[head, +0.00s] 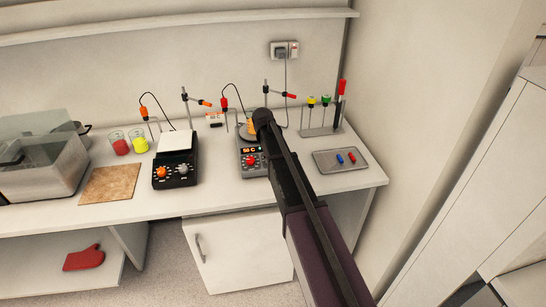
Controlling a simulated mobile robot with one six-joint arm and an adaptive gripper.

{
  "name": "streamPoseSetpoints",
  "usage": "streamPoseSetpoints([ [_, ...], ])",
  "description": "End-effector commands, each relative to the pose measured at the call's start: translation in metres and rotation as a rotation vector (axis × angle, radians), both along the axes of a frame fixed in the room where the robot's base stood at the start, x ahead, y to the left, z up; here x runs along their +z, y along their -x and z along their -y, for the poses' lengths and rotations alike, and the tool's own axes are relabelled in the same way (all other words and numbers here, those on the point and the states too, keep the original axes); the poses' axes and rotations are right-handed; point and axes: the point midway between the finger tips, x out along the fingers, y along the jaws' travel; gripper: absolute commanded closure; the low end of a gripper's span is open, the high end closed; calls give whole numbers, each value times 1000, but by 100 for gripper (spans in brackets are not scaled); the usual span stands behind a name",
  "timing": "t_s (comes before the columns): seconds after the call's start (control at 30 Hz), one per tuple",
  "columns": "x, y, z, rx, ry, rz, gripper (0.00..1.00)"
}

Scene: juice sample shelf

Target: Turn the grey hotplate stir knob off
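The grey hotplate (245,171) stands on the bench in the middle of the head view. Its front has a lit red display (250,150) reading about 50 C and a red knob (250,160) below it. The right part of its front is hidden behind my arm, and I cannot tell which knob is the stir knob or how it is set. An orange vessel (251,127) on its round plate is partly covered by my arm. My arm reaches up from the lower right, passing in front of the hotplate's right side. My gripper's fingers do not show.
A black hotplate (176,158) with an orange knob stands to the left. Beyond are beakers of yellow (140,145) and red (121,147) liquid. A metal tray (341,161) and tube rack (321,130) stand right. Clamp stands and cables rise behind the hotplates.

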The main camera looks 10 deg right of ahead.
Motion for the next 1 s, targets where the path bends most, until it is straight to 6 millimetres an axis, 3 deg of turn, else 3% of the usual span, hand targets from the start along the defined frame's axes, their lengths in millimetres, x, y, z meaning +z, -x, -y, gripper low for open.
streamPoseSetpoints([
  [0.07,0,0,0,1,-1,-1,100],
  [0.1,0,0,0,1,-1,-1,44],
  [0.2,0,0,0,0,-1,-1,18],
  [0.77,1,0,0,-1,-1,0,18],
  [1.0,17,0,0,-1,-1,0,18],
])
